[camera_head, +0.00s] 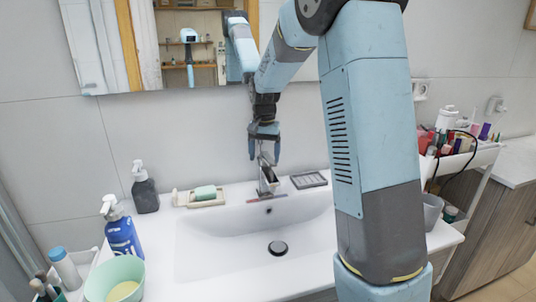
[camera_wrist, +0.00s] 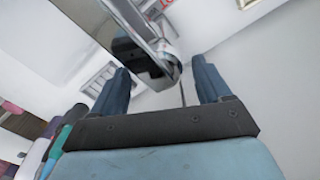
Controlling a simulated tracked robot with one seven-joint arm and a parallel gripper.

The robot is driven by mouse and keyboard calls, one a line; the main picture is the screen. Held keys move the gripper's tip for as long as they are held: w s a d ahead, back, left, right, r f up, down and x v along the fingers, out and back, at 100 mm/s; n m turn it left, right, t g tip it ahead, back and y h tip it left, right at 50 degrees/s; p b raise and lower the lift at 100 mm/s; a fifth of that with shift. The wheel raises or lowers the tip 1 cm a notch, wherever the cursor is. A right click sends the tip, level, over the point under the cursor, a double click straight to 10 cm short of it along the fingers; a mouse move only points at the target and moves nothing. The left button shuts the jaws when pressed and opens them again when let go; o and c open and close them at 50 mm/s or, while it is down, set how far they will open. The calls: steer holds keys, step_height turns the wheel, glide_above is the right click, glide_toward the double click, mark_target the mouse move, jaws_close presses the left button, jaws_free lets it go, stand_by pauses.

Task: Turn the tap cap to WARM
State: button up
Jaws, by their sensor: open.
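The chrome tap (camera_head: 267,178) stands at the back of the white sink, in the middle. My gripper (camera_head: 264,155) points down just above the tap, with its fingers apart. In the wrist view the open fingers of my gripper (camera_wrist: 160,67) lie on either side of the tap's metal top (camera_wrist: 150,42). A thin dark rod shows between the fingers. I cannot tell whether either finger touches the tap. A red marking (camera_wrist: 168,3) is cut off at the top edge of the wrist view and cannot be read.
The sink basin (camera_head: 215,245) is empty. A soap dish (camera_head: 181,198) with green soap and a dark pump bottle (camera_head: 145,190) stand left of the tap. A grey tray (camera_head: 309,180) lies right. A blue bottle (camera_head: 122,235) and green bowl (camera_head: 115,275) are front left.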

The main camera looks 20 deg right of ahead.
mark_target(265, 152)
step_height(265, 152, up, 14)
steer(key=shift+w+f, duration=0.2)
steer(key=shift+f, duration=0.05)
stand_by(0.3)
steer(key=s+d+r+n+t, duration=0.1)
steer(key=s+r+n+t, duration=0.25)
steer(key=s, duration=1.45)
steer(key=s+f+n+t, duration=0.1)
steer(key=s+f, duration=0.3)
steer(key=s, duration=1.2)
steer(key=shift+s+d+f+n+t, duration=0.25)
steer(key=shift+d+n+t, duration=0.1)
steer(key=shift+t, duration=0.1)
steer(key=shift+s+f, duration=0.2)
steer(key=shift+s, duration=0.1)
